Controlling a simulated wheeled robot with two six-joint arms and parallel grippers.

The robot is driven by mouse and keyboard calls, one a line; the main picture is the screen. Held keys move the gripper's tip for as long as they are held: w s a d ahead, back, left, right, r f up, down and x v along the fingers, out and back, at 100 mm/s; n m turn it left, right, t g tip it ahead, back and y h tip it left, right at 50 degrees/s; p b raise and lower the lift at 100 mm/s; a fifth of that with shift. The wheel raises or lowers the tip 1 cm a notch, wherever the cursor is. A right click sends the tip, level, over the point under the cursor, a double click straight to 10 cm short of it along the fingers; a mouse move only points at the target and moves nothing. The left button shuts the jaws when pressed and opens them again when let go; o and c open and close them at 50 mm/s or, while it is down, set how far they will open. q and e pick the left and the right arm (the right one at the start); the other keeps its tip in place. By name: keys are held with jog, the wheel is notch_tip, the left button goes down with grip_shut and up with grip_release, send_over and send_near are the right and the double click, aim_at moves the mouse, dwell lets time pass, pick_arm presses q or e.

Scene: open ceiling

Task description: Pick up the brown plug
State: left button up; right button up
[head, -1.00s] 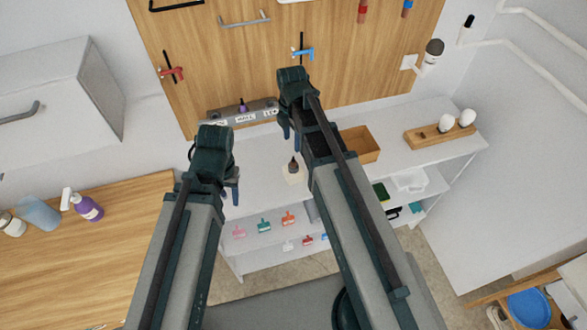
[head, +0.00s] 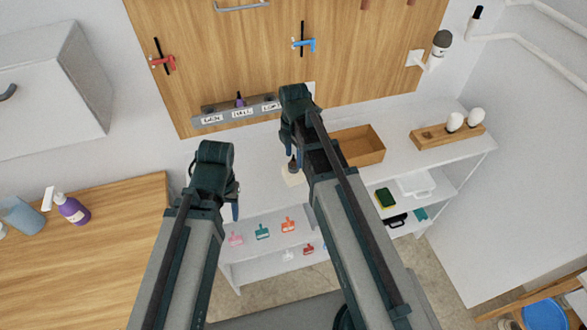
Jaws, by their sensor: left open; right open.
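A small dark brown piece, which looks like the brown plug (head: 292,167), stands on a small cream square block (head: 292,180) on the white shelf top. My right gripper (head: 291,146) is open, its fingers just above the brown piece in the picture and partly in front of it; I cannot tell the height gap. My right arm hides part of the block. My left gripper (head: 233,206) is open and empty over the left part of the shelf unit, apart from the brown piece.
A brown open box (head: 362,148) and a wooden holder with white bulbs (head: 449,134) stand to the right on the shelf top. A labelled grey rack (head: 240,115) is behind. Several small coloured items hang below the shelf's front edge.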

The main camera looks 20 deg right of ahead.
jog(key=shift+f+b, duration=0.45)
jog(key=shift+f, duration=0.45)
pick_arm(q)
jog(key=shift+f, duration=0.9)
pick_arm(e)
jog(key=shift+r, duration=0.1)
jog(key=shift+c, duration=0.4)
grip_shut()
pick_arm(q)
jog(key=shift+r, duration=0.1)
